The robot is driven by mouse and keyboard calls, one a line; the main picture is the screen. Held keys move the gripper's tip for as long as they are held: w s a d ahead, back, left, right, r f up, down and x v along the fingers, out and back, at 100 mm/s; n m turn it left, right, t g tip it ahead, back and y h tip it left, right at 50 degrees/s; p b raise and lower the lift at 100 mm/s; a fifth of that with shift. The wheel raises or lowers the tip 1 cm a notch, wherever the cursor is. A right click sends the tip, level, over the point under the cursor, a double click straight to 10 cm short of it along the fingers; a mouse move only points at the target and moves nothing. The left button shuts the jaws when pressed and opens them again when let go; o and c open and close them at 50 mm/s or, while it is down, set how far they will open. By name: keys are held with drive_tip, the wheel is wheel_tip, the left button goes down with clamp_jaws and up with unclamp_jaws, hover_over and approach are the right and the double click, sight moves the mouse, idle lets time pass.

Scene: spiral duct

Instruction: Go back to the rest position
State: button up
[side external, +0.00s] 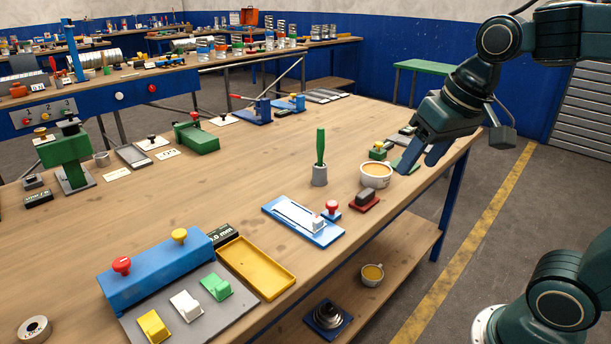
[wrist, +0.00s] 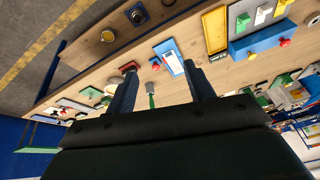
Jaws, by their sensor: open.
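My gripper (side external: 418,161) hangs over the right edge of the wooden bench (side external: 190,215), above and just right of a white cup with orange-brown contents (side external: 376,170). Its two fingers (wrist: 161,80) are apart in the wrist view, with nothing held between them. The bench lies beyond the fingers in that view. The green-handled tool in a grey holder (side external: 320,165) stands upright left of the cup; it also shows between the fingers in the wrist view (wrist: 151,92).
A red base with a dark block (side external: 364,200), a blue plate with a white slider (side external: 303,221) and a yellow tray (side external: 256,266) lie along the front edge. A second cup (side external: 371,275) stands on the lower shelf. Open floor lies to the right.

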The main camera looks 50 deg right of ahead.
drive_tip(key=s+a+f+n+t, duration=0.1)
drive_tip(key=s+f+n, duration=0.2)
drive_tip(key=s, duration=0.4)
